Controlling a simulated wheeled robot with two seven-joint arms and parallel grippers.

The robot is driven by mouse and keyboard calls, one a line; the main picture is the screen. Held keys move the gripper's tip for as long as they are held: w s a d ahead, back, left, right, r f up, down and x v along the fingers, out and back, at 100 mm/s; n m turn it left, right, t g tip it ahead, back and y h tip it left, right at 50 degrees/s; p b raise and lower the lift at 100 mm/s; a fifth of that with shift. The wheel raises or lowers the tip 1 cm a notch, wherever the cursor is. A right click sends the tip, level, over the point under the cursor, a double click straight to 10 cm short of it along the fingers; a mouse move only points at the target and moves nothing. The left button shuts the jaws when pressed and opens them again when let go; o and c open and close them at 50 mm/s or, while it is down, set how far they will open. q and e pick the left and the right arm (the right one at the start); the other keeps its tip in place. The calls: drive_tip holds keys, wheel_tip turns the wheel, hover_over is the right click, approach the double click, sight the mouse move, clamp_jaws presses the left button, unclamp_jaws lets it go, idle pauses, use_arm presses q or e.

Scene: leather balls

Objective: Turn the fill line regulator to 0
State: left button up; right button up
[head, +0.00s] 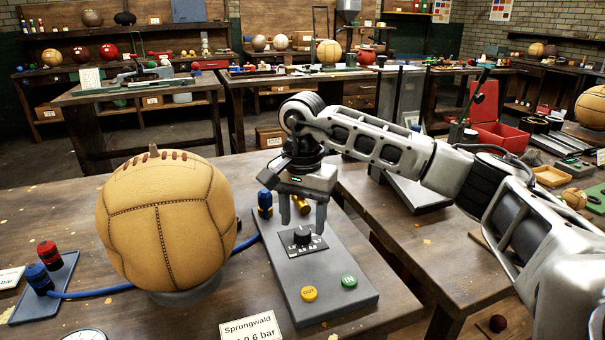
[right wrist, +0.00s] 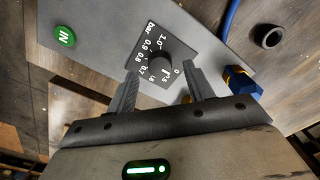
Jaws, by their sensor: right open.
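The fill line regulator is a black knob (head: 302,236) on a dark scale plate of a grey panel (head: 340,300). In the right wrist view the knob (right wrist: 160,60) is ringed by white marks, with 0 at one end and 1.0 bar at the other. I cannot tell for sure which mark it points at. My right gripper (head: 303,226) is over the knob with its fingers pointing down. In the right wrist view the gripper (right wrist: 161,74) is open, its fingertips apart on either side of the knob, with no clear contact. My left gripper is out of view.
A tan leather ball (head: 165,225) sits left of the panel. A yellow OUT button (head: 309,293) and green IN button (head: 349,282) are on the panel's near end. Blue and yellow fittings stand at its far end. A sign (head: 250,328) lies in front, partly reading 0.6 bar.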

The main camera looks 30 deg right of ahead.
sight(303, 231)
use_arm(q)
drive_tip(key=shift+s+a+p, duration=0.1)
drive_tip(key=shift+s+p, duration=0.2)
drive_tip(key=shift+p, duration=0.6)
use_arm(e)
wheel_tip(303, 231, up, 14)
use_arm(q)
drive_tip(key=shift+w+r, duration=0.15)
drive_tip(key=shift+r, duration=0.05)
